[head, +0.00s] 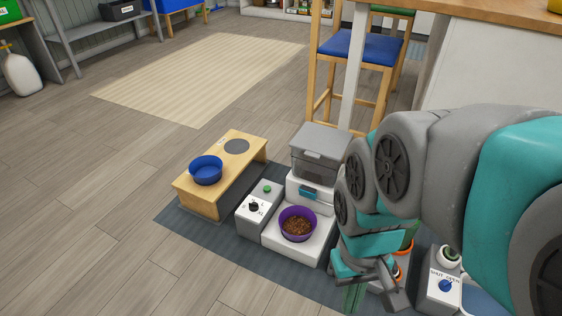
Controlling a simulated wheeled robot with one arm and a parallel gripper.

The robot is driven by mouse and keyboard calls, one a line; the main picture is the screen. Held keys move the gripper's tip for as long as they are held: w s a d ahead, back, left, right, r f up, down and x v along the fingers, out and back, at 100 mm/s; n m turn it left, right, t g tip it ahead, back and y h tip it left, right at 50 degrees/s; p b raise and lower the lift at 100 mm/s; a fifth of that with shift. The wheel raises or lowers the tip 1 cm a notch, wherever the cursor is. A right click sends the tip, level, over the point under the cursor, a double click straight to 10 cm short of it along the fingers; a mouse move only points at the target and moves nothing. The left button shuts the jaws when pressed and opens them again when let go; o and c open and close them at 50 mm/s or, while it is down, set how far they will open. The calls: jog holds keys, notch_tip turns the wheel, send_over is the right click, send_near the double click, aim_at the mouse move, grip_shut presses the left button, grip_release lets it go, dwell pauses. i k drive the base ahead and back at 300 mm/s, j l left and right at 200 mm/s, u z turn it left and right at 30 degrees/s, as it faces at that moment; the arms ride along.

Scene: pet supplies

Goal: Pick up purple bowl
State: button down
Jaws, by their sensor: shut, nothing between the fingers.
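The purple bowl (297,239) stands upright on the white base of the feeder (311,250), in the lower middle of the head view. Brown kibble (297,227) lies in it. The feeder has a grey, see-through hopper (320,153) behind the bowl. My gripper (355,297) is to the right of the bowl and nearer the bottom edge, apart from it. Its fingers point down and it is shut and empty. My arm covers part of the space right of the feeder.
A wooden stand (202,204) with a blue bowl (206,173) is left of the feeder. A white control box (258,212) with a knob stands between them. Potted plants (405,245) and a box marked SHUT OPEN (440,288) are at right. Floor at left is clear.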

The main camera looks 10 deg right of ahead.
aim_at(297, 223)
jog(key=u, duration=0.7)
jog(key=k+l+u, duration=0.15)
jog(key=l+u, duration=0.2)
jog(key=k+l+u, duration=0.2)
jog(key=l+u, duration=0.15)
jog(key=k+l+u, duration=0.3)
jog(key=i+j, duration=0.05)
